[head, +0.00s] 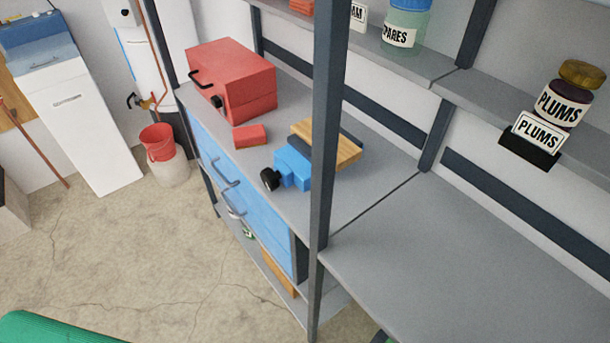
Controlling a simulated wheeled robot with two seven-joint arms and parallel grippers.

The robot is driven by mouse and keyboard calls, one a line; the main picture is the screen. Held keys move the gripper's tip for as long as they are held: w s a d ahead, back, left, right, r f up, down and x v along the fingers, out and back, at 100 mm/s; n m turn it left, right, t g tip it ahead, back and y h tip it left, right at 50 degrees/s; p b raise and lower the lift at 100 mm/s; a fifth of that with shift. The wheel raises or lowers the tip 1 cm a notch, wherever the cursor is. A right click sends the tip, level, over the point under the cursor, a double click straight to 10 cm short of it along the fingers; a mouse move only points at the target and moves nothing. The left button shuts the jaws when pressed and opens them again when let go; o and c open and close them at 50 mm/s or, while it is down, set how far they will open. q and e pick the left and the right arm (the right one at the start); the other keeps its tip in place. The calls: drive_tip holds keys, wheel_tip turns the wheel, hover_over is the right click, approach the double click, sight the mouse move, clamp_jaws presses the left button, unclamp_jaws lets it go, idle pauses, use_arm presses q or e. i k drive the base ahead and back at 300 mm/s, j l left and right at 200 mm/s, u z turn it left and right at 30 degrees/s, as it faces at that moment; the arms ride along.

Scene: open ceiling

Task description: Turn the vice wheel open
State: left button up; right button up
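A blue vice (293,166) sits on the grey workbench, just left of a dark upright post. Its small black wheel (270,179) faces the bench's front edge. A wooden block (345,151) lies behind the vice, and the post hides part of it. Whether the vice jaws are open cannot be made out. Neither of my grippers is in the head view.
A red toolbox (232,80) and a small red box (250,136) stand on the bench. Blue drawers (238,190) are below. The dark post (325,130) rises right beside the vice. The right-hand grey surface (470,260) is bare. Open concrete floor (150,240) lies at left.

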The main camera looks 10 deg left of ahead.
sight(269, 178)
drive_tip(key=j+z, duration=0.1)
drive_tip(key=z, duration=0.35)
drive_tip(key=j+z, duration=0.1)
drive_tip(key=z, duration=0.35)
drive_tip(key=i+j+z, duration=0.1)
drive_tip(key=z, duration=0.35)
drive_tip(key=j+z, duration=0.1)
drive_tip(key=z, duration=0.35)
drive_tip(key=k+j+z, duration=0.15)
drive_tip(key=j+z, duration=0.25)
drive_tip(key=k+j+z, duration=0.25)
drive_tip(key=j+z, duration=0.15)
drive_tip(key=j, duration=0.15)
drive_tip(key=k+j+z, duration=0.25)
drive_tip(key=j+z, duration=0.2)
drive_tip(key=k+j+z, duration=0.2)
drive_tip(key=k+z, duration=0.2)
drive_tip(key=i, duration=0.1)
